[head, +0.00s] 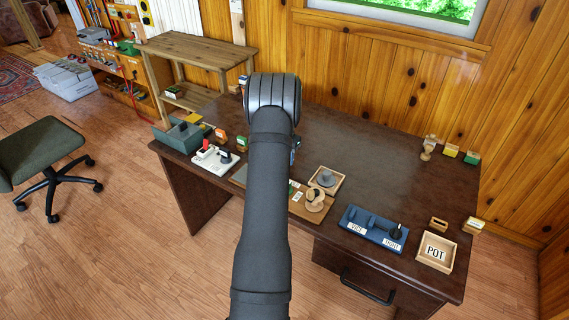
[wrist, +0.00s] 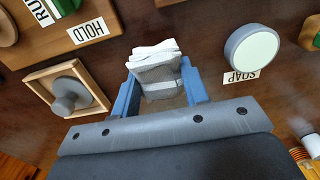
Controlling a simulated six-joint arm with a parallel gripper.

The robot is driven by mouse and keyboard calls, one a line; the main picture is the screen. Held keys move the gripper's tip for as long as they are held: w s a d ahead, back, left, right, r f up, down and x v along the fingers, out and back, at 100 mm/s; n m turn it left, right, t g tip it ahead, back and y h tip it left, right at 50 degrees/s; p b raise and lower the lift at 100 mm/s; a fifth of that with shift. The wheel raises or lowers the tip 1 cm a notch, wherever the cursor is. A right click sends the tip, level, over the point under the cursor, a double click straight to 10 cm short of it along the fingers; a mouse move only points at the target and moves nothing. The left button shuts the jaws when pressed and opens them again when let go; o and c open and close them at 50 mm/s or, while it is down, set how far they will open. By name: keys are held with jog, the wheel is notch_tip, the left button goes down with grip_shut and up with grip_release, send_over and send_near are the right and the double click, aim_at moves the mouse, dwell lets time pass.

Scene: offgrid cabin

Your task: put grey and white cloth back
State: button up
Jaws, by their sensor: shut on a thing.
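The grey and white cloth (wrist: 155,58) is a small folded bundle, white on top and grey below, in the wrist view. My gripper (wrist: 158,76) is shut on it, with a blue finger on each side. The dark desk top lies beyond the cloth; I cannot tell how far below it is.
In the wrist view, a wooden tray with a grey knobbed piece (wrist: 68,97) is at left, near a HOLD label (wrist: 90,30). A round pale-topped piece (wrist: 254,53) stands by a SOAP label (wrist: 241,77). The desk (head: 385,150) also bears a blue holder (head: 373,229) and a POT tray (head: 436,252).

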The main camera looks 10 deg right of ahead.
jog(key=shift+f, duration=1.6)
jog(key=shift+f, duration=0.2)
jog(key=o, duration=0.9)
jog(key=shift+r, duration=0.1)
notch_tip(320, 180, up, 12)
jog(key=shift+r, duration=0.1)
